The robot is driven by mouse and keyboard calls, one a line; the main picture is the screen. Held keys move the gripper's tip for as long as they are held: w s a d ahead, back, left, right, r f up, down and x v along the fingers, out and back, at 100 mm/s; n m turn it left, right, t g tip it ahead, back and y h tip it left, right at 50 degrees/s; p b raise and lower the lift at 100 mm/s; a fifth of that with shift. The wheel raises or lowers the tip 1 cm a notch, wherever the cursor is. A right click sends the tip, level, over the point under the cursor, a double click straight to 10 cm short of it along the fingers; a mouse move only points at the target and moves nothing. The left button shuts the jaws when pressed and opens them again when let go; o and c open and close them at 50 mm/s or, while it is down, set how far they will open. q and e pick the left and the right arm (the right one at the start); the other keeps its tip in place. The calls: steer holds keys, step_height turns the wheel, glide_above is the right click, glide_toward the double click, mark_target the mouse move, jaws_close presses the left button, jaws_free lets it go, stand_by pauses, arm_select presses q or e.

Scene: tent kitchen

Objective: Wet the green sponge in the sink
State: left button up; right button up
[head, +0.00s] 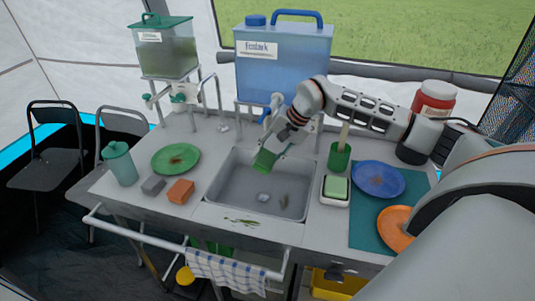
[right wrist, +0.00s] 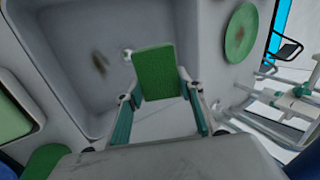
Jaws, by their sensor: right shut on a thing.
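The green sponge (head: 264,160) is held in my right gripper (head: 275,148), over the back part of the grey sink (head: 232,184), below the blue tank's tap. In the right wrist view the sponge (right wrist: 158,72) sits between the two fingers, its green face showing, with the sink basin (right wrist: 80,50) behind it. The sponge is above the sink floor; I cannot tell whether it is wet. No water stream is visible. A drain (head: 264,197) and dark scraps lie on the sink floor. My left gripper is not in view.
A blue water tank (head: 285,65) stands behind the sink; a green-lidded tank (head: 166,50) is at back left. Left of the sink are a green plate (head: 176,159), orange block (head: 180,191) and grey block (head: 153,185). Right are a green cup (head: 339,157) and soap dish (head: 335,202).

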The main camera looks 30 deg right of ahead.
step_height(320, 180, down, 10)
steer(key=b, duration=0.5)
steer(key=shift+b, duration=0.4)
steer(key=shift+r, duration=0.1)
steer(key=shift+r+p, duration=2.25)
steer(key=shift+r, duration=1.25)
steer(key=shift+r+p, duration=0.7)
steer(key=shift+r, duration=0.3)
